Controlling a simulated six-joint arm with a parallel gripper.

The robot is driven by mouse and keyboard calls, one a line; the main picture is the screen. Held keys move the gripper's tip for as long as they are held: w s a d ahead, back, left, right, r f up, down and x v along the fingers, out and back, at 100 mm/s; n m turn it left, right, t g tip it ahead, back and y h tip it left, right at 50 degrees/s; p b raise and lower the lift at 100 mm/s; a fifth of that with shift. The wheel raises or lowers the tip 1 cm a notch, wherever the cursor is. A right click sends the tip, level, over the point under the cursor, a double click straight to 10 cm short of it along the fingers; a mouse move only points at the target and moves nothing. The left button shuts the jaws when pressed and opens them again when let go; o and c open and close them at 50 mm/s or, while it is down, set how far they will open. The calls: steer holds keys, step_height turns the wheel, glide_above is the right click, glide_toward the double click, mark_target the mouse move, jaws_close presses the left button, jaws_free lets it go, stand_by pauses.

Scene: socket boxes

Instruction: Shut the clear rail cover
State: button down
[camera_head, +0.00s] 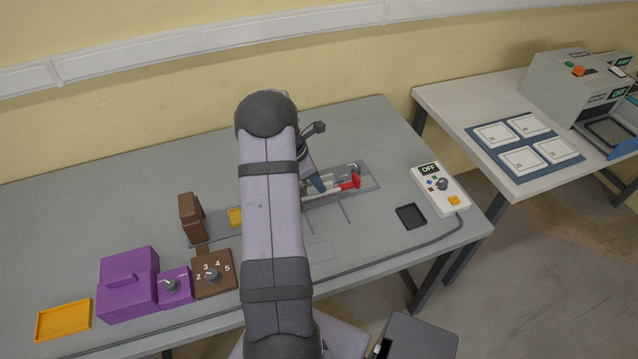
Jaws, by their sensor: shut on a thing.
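My gripper (322,187) is at the rail area right of my arm, low over a grey base plate (368,183). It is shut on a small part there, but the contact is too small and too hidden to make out. A red piece (351,182) sits just right of the fingertips, at the end of pale, rod-like parts. I cannot make out the outline of the clear rail cover or tell how far open it is. My arm hides the left part of this area.
A control box (440,188) reading OFF and a dark square tray (410,216) stand to the right. On the left are a purple box (128,285), brown blocks (213,274) and an orange tray (63,319). A cable runs along the front. The table's back left is clear.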

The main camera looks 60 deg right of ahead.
steer(key=shift+w+d+r, duration=0.1)
steer(key=shift+w+d, duration=0.05)
steer(key=shift+w, duration=0.05)
steer(key=c, duration=1.8)
jaws_free()
steer(key=shift+d, duration=0.1)
steer(key=shift+b+v, duration=1.15)
steer(key=shift+v, duration=2.5)
